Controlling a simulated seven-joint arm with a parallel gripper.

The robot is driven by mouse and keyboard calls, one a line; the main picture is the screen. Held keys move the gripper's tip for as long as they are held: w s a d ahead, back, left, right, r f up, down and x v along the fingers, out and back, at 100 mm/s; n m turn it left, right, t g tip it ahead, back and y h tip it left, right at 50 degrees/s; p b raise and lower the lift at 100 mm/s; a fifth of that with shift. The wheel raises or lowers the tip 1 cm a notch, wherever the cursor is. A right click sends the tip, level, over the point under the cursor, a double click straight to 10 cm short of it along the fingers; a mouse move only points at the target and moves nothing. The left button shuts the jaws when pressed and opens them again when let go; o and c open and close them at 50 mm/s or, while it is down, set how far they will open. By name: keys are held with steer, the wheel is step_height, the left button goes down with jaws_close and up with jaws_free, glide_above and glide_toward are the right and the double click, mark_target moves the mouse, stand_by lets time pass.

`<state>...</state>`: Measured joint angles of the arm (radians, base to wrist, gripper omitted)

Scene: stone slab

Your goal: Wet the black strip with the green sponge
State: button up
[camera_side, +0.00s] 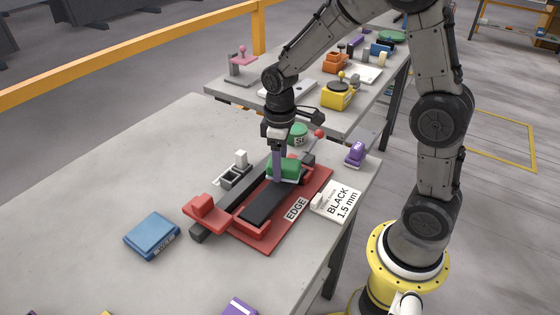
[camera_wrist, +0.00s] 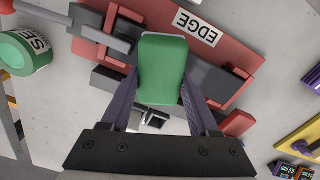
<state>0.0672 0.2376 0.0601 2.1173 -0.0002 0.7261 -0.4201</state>
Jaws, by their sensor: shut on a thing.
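My gripper (camera_wrist: 160,106) is shut on the green sponge (camera_wrist: 162,68), with a finger on each side of it in the wrist view. In the side view the sponge (camera_side: 284,168) is at the far end of the black strip (camera_side: 266,203), low over it. I cannot tell whether it touches the strip. The strip lies in a red fixture (camera_side: 262,239) labelled EDGE. In the wrist view part of the strip (camera_wrist: 208,76) shows to the right of the sponge, and the sponge hides the part beneath it.
A blue block (camera_side: 152,236) lies to the left on the slab. A white card (camera_side: 342,204) marked BLACK 1.5 mm is right of the fixture. A green round container (camera_side: 297,133) stands behind it, and a purple item (camera_side: 356,152) at the right edge.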

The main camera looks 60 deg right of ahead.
mark_target(271, 190)
steer(key=shift+f, duration=1)
stand_by(0.5)
steer(key=shift+a+r, duration=0.1)
steer(key=shift+a, duration=3.5)
steer(key=shift+d, duration=3.6)
steer(key=shift+a, duration=1.95)
